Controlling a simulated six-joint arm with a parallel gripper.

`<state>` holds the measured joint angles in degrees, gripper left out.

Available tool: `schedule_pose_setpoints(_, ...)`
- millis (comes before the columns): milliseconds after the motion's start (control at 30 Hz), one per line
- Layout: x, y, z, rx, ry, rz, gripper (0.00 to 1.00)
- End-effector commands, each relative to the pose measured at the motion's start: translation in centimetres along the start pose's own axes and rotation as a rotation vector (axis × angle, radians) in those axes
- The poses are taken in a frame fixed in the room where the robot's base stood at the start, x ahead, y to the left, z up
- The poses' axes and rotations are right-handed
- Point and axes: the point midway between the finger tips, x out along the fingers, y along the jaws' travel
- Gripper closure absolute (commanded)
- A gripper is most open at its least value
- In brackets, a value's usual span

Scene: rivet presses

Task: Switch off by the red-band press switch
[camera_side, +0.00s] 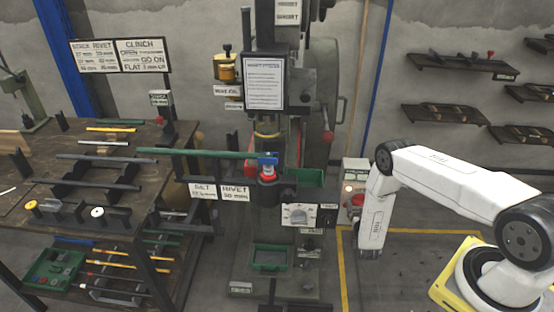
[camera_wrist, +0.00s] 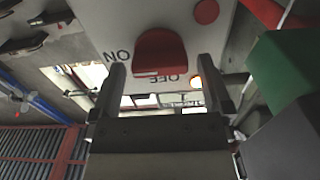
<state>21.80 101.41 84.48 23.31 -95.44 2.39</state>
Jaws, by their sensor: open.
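The switch box (camera_side: 355,172) stands right of the press in the side view, with a small lit lamp and a red part on it. In the wrist view its pale plate (camera_wrist: 125,22) fills the top, with the letters ON and OFF appearing inverted. A red switch knob (camera_wrist: 160,48) sticks out from the plate. My gripper (camera_wrist: 165,72) is open, one finger on each side of the knob's lower part in the picture. Nothing shows gripped, and I cannot tell whether a finger touches the knob. In the side view my wrist partly hides the box and the fingers are not clear.
The press (camera_side: 268,205) stands left of my arm, with a green tray (camera_side: 308,178) near the box. A workbench (camera_side: 140,150) with tools stands far left.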

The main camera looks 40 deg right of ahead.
Motion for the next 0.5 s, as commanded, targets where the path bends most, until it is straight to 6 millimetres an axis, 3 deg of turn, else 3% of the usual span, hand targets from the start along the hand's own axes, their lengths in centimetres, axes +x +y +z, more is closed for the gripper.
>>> schedule_pose_setpoints(400, 0.89, 0.01, -0.01, -0.001, 0.0, 0.0, 0.0)
schedule_pose_setpoints(433, 0.89, 0.01, -0.01, -0.001, 0.0, 0.0, 0.03)
schedule_pose_setpoints(500, 0.88, 0.01, -0.01, -0.001, -0.001, 0.0, 0.25)
